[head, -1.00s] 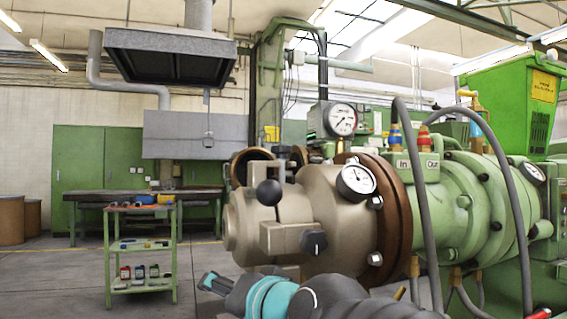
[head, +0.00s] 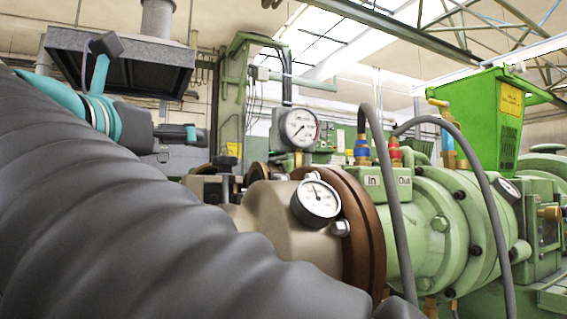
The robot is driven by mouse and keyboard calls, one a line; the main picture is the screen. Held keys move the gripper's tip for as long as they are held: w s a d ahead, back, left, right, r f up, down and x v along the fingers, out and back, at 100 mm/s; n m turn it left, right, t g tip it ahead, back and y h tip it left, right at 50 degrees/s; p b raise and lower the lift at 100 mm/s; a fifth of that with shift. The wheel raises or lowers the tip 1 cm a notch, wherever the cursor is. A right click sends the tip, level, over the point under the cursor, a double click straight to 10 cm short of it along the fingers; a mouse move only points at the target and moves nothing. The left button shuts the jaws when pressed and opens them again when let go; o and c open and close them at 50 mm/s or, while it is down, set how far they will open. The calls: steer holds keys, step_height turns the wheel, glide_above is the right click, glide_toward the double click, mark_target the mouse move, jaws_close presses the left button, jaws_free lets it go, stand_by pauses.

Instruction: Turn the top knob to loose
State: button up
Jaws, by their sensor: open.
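The extruder's tan barrel head (head: 270,212) is in the middle of the head view. A small dark knob (head: 225,163) stands on top of its left part, seen from the side; its turn position cannot be read. My gripper (head: 190,133) is at the end of my arm, above and a little left of this knob, pointing right. It is small and seen nearly edge-on, open, and nothing shows between its fingers. It looks apart from the knob, but the depth between them is unclear. My arm's dark sleeve hides the lower left of the barrel head and any knobs there.
A white dial gauge (head: 298,128) stands behind the barrel head, and another (head: 316,200) sits on its side near the brown flange (head: 352,230). Grey hoses (head: 392,215) loop down at the right. A grey hood (head: 120,65) hangs in the left background.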

mark_target(218, 157)
steer(key=shift+w+d+f+m+g+h, duration=0.3)
steer(key=shift+d+f+m+g+h, duration=0.1)
steer(key=shift+f+m+g, duration=0.25)
steer(key=p+x, duration=0.1)
steer(key=x, duration=1.2)
steer(key=shift+r+p, duration=0.15)
steer(key=shift+p, duration=0.15)
steer(key=c, duration=1.2)
